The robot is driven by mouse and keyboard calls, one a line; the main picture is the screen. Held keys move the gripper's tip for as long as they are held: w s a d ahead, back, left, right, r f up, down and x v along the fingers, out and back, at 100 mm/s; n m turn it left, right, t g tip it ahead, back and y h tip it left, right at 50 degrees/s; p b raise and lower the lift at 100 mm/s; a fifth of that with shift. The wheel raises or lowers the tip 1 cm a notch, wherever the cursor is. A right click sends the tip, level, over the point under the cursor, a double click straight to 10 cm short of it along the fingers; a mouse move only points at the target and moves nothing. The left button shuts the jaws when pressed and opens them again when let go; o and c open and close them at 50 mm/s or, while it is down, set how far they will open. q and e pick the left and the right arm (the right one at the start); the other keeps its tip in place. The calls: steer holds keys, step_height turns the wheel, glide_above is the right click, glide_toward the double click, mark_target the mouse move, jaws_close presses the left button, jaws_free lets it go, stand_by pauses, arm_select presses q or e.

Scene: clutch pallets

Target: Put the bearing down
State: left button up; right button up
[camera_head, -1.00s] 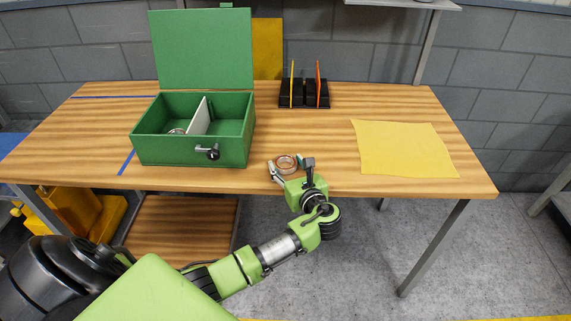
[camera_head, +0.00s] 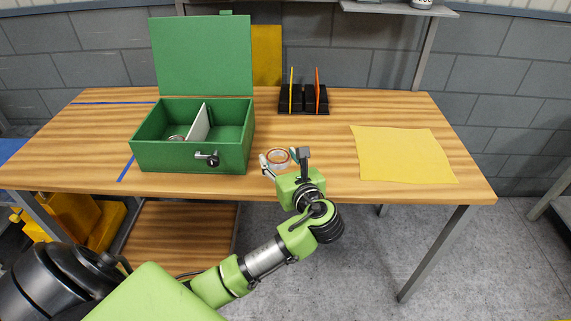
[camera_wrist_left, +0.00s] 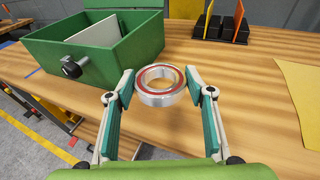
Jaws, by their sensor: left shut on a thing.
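The bearing, a silvery ring with a reddish-brown inner band, shows in the head view (camera_head: 268,162) and large in the wrist view (camera_wrist_left: 157,98). My left gripper (camera_head: 284,162) is shut on it, with one green-padded finger on each side of the ring in the wrist view (camera_wrist_left: 160,90). The bearing is level, over the front part of the wooden table (camera_head: 330,178), to the right of the green box. I cannot tell whether it touches the table top. My right gripper is not in view.
An open green box (camera_head: 180,158) with a white divider (camera_head: 199,124) stands at left; a metallic part lies in its left compartment. A black rack (camera_head: 303,105) with yellow and orange plates stands at the back. A yellow sheet (camera_head: 404,155) lies at right. Bare table lies between them.

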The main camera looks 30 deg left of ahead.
arm_select(q)
steer(key=s+d+r, duration=0.2)
steer(key=s+r, duration=0.2)
steer(key=s, duration=0.5)
steer(key=s+d, duration=0.2)
steer(key=d, duration=0.5)
steer(key=s+d, duration=0.3)
steer(key=d, duration=0.5)
steer(key=shift+s+r+h, duration=0.3)
steer(key=shift+r, duration=0.15)
steer(key=shift+m+t, duration=0.3)
steer(key=w+a, duration=0.2)
steer(key=a, duration=0.5)
steer(key=w+a, duration=0.3)
steer(key=a, duration=0.5)
steer(key=shift+w+f, duration=0.3)
steer(key=shift+w, duration=0.05)
steer(key=shift+a, duration=0.1)
